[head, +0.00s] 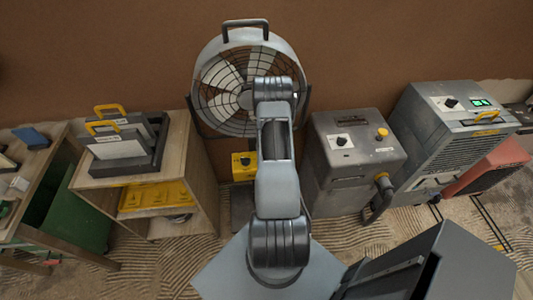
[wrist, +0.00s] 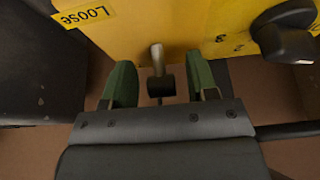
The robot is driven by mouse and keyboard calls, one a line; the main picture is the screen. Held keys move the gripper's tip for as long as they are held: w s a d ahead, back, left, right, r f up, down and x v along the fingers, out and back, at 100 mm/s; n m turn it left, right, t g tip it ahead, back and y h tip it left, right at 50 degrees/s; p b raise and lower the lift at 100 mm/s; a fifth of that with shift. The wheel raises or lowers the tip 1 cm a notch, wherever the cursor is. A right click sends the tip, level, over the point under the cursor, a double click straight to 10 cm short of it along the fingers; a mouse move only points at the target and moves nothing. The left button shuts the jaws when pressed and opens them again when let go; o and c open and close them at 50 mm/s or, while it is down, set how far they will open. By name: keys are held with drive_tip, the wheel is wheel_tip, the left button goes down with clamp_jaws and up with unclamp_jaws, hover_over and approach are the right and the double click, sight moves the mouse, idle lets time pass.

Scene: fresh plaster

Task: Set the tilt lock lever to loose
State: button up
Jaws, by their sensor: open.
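The tilt lock lever (wrist: 157,58) is a pale metal stem with a dark end at the near edge of a yellow box (wrist: 200,22). A yellow label reading LOOSE (wrist: 86,13) sticks out at the box's left in the wrist view. My gripper (wrist: 160,70) is open, with one green finger on each side of the lever and visible gaps between. In the head view the yellow box (head: 239,174) stands below the large fan (head: 222,80). My arm hides the gripper and the lever there.
A black knob (wrist: 285,32) sits on the yellow box, right of the lever. In the head view, a grey machine (head: 345,165) stands right of my arm and a wooden shelf unit (head: 190,190) left. A larger grey unit (head: 450,125) is farther right.

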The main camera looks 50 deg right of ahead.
drive_tip(key=c, duration=0.9)
